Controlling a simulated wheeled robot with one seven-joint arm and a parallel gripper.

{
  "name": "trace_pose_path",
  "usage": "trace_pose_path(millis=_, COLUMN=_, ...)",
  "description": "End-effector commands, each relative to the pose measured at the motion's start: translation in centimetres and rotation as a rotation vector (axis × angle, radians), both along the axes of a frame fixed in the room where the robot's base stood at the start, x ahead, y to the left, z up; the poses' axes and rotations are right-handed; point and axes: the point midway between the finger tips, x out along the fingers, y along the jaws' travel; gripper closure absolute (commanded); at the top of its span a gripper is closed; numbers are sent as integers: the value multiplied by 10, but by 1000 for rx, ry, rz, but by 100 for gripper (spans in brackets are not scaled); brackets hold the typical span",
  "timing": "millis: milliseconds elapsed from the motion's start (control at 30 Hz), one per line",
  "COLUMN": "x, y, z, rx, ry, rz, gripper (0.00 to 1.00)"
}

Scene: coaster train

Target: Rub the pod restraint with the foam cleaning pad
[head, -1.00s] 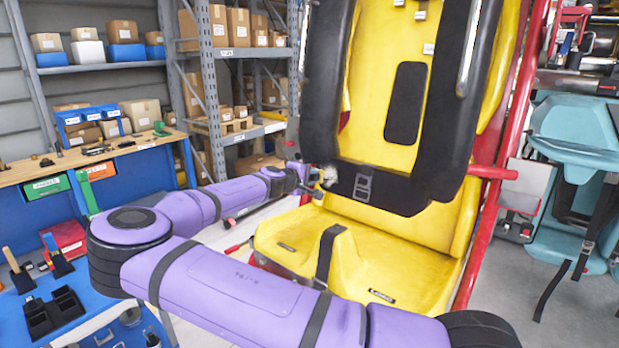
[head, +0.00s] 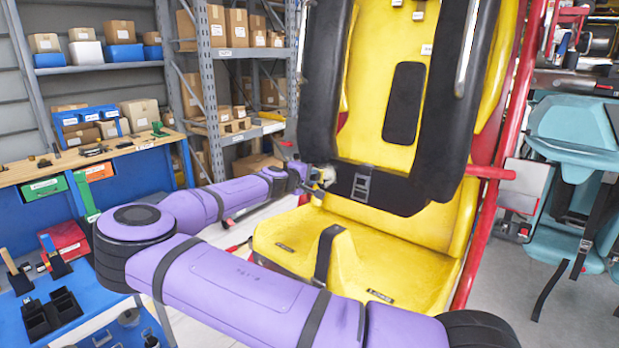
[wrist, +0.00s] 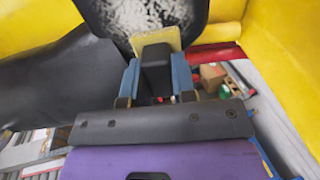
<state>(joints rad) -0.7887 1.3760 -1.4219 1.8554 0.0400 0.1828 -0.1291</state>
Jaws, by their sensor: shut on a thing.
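The pod restraint (head: 448,130) is a black padded frame over a yellow seat, with a lower crosspiece (head: 385,188) and a buckle. My gripper (head: 312,180) is at the left end of that crosspiece. In the wrist view, my gripper (wrist: 155,78) has its blue fingers shut on the black grip of the foam cleaning pad (wrist: 158,42). The pad's pale yellow foam is up against the black restraint surface (wrist: 100,14), where a speckled whitish patch (wrist: 140,14) shows. Whether the foam presses firmly cannot be told. In the head view the pad is too small to make out clearly.
The yellow seat (head: 350,250) lies below the restraint, with a red frame (head: 497,172) on the right. A workbench (head: 70,170) and shelving (head: 225,90) stand at the left. A teal seat (head: 570,150) is at the right.

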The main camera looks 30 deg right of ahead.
Motion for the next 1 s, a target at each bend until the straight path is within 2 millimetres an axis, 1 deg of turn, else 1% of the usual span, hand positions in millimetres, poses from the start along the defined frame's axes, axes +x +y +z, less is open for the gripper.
trace_pose_path(millis=533, x=1, y=-7, z=-2, rx=0, ry=0, rz=-1, gripper=94)
trace_pose_path(millis=1000, x=-31, y=-17, z=-1, rx=0, ry=-1, rz=-1, gripper=94)
